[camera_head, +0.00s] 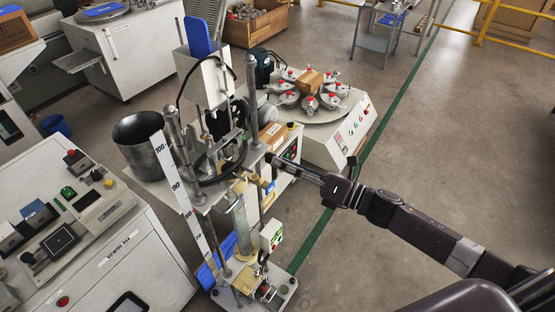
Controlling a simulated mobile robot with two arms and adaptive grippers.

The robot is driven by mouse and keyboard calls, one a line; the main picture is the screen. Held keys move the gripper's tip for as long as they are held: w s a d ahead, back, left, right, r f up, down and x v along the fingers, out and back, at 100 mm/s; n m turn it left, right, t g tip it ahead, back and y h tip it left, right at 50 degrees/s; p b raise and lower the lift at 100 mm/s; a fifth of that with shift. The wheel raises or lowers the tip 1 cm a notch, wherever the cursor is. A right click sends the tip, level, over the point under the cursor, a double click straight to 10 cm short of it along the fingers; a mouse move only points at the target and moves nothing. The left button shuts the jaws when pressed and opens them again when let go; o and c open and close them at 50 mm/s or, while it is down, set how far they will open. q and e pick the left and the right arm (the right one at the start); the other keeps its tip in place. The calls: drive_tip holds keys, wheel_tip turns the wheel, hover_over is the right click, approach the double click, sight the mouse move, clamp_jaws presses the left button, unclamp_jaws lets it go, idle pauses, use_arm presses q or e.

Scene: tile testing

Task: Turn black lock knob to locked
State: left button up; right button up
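A tall testing machine (252,110) with metal columns stands in the middle of the view. A black handwheel (222,172) and a vertical scale strip (184,190) are on it. My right arm comes in from the lower right, and its gripper (272,159) reaches the right side of the machine near column height. The fingertips are small and dark against the machine, so I cannot tell whether they are open, shut or touching anything. I cannot make out the black lock knob for certain; it may be hidden at the fingertips. My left gripper is not in view.
A white machine (350,130) with a round table of several clamps stands behind. A control console (120,250) is at the lower left, and a dark metal cylinder (143,142) stands left of the testing machine. The floor (450,140) at the right is clear.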

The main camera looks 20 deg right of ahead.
sight(271, 158)
drive_tip(key=shift+x, duration=1.4)
clamp_jaws()
drive_tip(key=shift+m, duration=0.4)
drive_tip(key=shift+m+t+p, duration=0.5)
drive_tip(key=shift+m+p, duration=1.65)
drive_tip(key=shift+m, duration=6.75)
